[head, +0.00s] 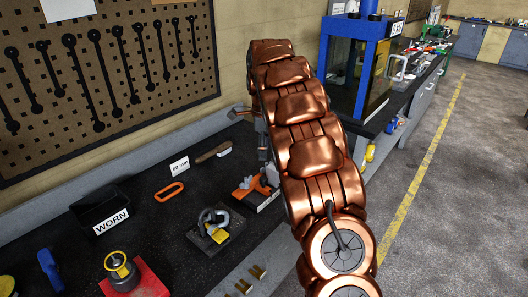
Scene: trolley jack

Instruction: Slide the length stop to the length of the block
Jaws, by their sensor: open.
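My copper arm reaches across the right half of the bench and hides much of what lies behind it. The end of my gripper (263,153) shows only in part, as a dark grey piece at the arm's left edge. It is open, above and just behind an orange and grey device (257,192) on the bench. This device may carry the length stop; the arm covers its right side. A white card reading what looks like "62 mm" (179,166) stands to the left. I cannot clearly pick out the block.
On the black bench are an orange loop (169,191), a wooden-handled tool (213,152), a black box marked WORN (101,211), a clamp-like device on a dark plate (215,225) and a red block with a yellow-topped part (133,280). A blue-framed machine (357,65) stands behind my arm.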

